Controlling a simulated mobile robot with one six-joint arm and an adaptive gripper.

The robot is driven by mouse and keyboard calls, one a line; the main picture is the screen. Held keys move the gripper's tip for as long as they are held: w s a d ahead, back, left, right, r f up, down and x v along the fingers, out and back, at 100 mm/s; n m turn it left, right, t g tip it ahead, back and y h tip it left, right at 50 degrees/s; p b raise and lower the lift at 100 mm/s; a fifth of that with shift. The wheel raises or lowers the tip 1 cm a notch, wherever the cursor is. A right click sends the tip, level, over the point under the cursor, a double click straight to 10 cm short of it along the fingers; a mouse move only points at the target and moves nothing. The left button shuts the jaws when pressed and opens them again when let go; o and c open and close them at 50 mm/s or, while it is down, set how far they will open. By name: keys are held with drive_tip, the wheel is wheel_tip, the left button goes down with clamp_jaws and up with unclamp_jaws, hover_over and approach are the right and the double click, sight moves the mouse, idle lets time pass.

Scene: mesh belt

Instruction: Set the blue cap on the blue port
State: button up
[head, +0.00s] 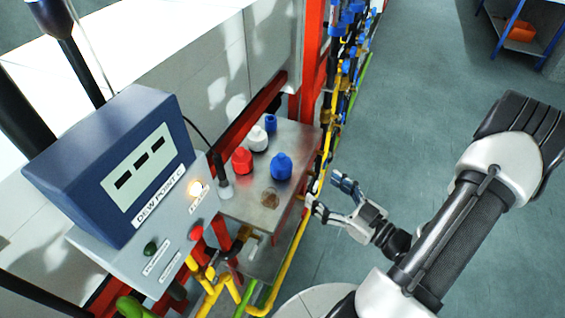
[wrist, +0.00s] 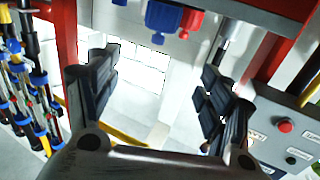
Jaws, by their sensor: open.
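A larger blue piece (head: 281,167) with a narrower top stands on the metal shelf (head: 240,205). A smaller blue piece (head: 270,124) stands at the shelf's back; I cannot tell for sure which is the cap and which the port. In the wrist view a blue piece (wrist: 163,17) shows at the top edge, partly cut off. My gripper (head: 327,190) is open and empty, just right of the shelf's edge and apart from both blue pieces. Its spread fingers also show in the wrist view (wrist: 157,92), with nothing between them.
A red piece (head: 242,161) and a white piece (head: 258,139) stand left of the larger blue one. A dew point meter (head: 115,165) stands left of the shelf. A red post (head: 312,60) and yellow pipe (head: 291,268) border it. Open floor lies right.

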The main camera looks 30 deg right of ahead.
drive_tip(key=b, duration=0.1)
approach(285, 160)
drive_tip(key=x, duration=0.5)
drive_tip(key=shift+s+a+r, duration=0.1)
drive_tip(key=shift+a, duration=0.25)
drive_tip(key=shift+d+b+x, duration=0.1)
drive_tip(key=shift+b+x, duration=0.15)
drive_tip(key=shift+x, duration=1.35)
drive_tip(key=shift+d+b+x, duration=0.15)
drive_tip(key=shift+b+x, duration=0.1)
drive_tip(key=shift+x, duration=1.3)
drive_tip(key=shift+c, duration=0.5)
drive_tip(key=c, duration=1.3)
